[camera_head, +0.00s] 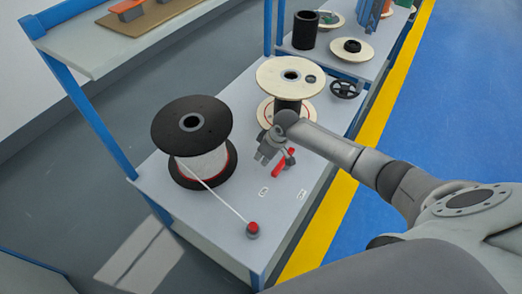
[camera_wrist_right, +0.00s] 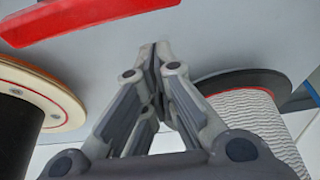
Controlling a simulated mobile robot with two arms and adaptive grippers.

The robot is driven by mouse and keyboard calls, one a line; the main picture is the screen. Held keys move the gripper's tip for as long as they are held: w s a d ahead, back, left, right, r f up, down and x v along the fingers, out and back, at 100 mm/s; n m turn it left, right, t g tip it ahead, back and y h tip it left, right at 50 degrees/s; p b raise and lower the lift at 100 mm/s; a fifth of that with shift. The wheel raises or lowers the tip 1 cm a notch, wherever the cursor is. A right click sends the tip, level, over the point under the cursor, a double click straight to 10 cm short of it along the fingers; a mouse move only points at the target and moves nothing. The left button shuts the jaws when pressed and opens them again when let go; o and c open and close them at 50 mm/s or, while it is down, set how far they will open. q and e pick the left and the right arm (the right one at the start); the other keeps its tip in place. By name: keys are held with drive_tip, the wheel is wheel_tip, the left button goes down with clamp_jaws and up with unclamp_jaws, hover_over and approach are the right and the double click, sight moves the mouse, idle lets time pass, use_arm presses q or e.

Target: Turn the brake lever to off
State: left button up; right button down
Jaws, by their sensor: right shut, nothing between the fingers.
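The red brake lever (camera_head: 279,165) stands on the grey bench near two small white labels, one at the left (camera_head: 263,191) and one at the right (camera_head: 302,194). It slants, its lower end between the labels. What the labels say is too small to read. In the right wrist view the lever (camera_wrist_right: 85,16) crosses the upper left, apart from the fingertips in the picture. My right gripper (camera_head: 262,157) is just left of the lever in the head view; its fingers (camera_wrist_right: 157,50) are shut and empty. My left gripper is not in view.
A black-flanged spool (camera_head: 192,122) with white cable stands left; its cable runs to a red-topped post (camera_head: 253,230). A wooden spool (camera_head: 290,76) stands behind my right gripper. A black handwheel (camera_head: 344,88) is at the bench's right edge. The bench front is mostly clear.

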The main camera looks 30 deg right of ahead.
sight(283, 165)
drive_tip(key=shift+s+d+r, duration=0.1)
drive_tip(key=shift+s+d, duration=0.2)
drive_tip(key=shift+s, duration=0.25)
drive_tip(key=shift+s+d+r, duration=0.1)
drive_tip(key=shift+s+d, duration=0.2)
drive_tip(key=shift+s, duration=0.2)
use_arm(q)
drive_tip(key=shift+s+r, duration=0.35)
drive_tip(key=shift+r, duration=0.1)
use_arm(e)
drive_tip(key=shift+f, duration=0.1)
use_arm(q)
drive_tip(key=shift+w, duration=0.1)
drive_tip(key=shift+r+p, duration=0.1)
drive_tip(key=shift+p, duration=0.2)
use_arm(e)
drive_tip(key=shift+s+n, duration=0.2)
drive_tip(key=shift+n, duration=0.1)
